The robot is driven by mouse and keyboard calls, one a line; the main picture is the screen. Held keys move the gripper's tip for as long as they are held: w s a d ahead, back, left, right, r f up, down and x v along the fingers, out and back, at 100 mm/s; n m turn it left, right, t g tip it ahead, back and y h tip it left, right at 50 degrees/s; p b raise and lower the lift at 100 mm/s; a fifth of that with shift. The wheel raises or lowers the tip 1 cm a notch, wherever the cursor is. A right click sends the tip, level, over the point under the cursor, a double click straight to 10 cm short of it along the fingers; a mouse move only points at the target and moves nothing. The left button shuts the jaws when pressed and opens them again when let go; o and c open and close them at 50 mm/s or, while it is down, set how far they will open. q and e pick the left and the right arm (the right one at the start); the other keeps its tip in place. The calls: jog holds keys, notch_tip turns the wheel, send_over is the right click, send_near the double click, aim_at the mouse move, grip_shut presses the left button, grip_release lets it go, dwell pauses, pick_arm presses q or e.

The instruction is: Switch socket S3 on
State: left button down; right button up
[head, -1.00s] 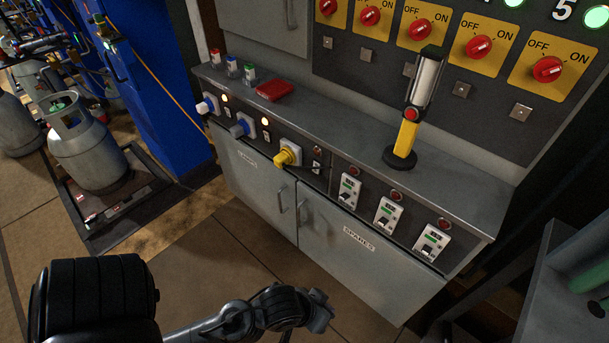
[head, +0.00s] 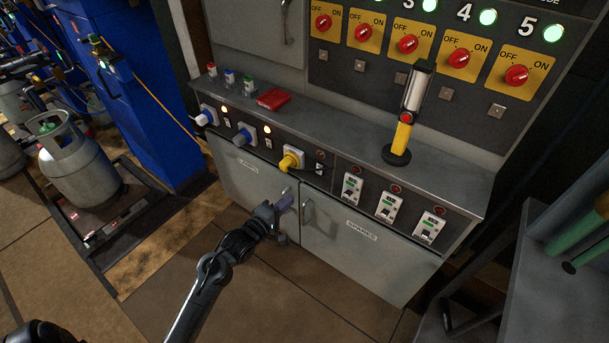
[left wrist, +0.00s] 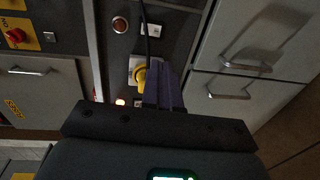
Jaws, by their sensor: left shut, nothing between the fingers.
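A yellow plug (head: 291,160) sits in the third socket from the left on the dark sloped panel. A small switch (head: 320,168) and an unlit red lamp (head: 321,154) are to its right; the socket label is too small to read. My left gripper (head: 284,203) is shut and empty, below the yellow plug and in front of the grey cabinet doors. In the left wrist view, its purple fingers (left wrist: 165,90) partly cover the yellow plug (left wrist: 141,76), with a dark cable running up from it. Whether they touch anything is unclear. My right gripper is out of view.
White and blue plugs (head: 244,134) sit to the left, with lit amber lamps. Several breakers (head: 389,207) are to the right. A work lamp (head: 406,120) stands on the ledge above. Door handles (head: 308,212) jut out near the gripper.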

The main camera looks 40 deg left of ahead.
pick_arm(q)
jog(key=b, duration=0.7)
send_near(318, 173)
jog(key=w, duration=0.4)
jog(key=shift+w+a+f, duration=0.1)
jog(key=shift+w+f, duration=0.2)
jog(key=shift+w, duration=0.1)
jog(key=shift+w+a+b, duration=0.1)
jog(key=shift+w+b, duration=0.55)
jog(key=shift+w, duration=0.35)
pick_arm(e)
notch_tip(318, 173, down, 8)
pick_arm(q)
jog(key=shift+w+r+p, duration=0.15)
jog(key=shift+r+p, duration=0.05)
jog(key=shift+p, duration=0.55)
jog(key=shift+f, duration=0.25)
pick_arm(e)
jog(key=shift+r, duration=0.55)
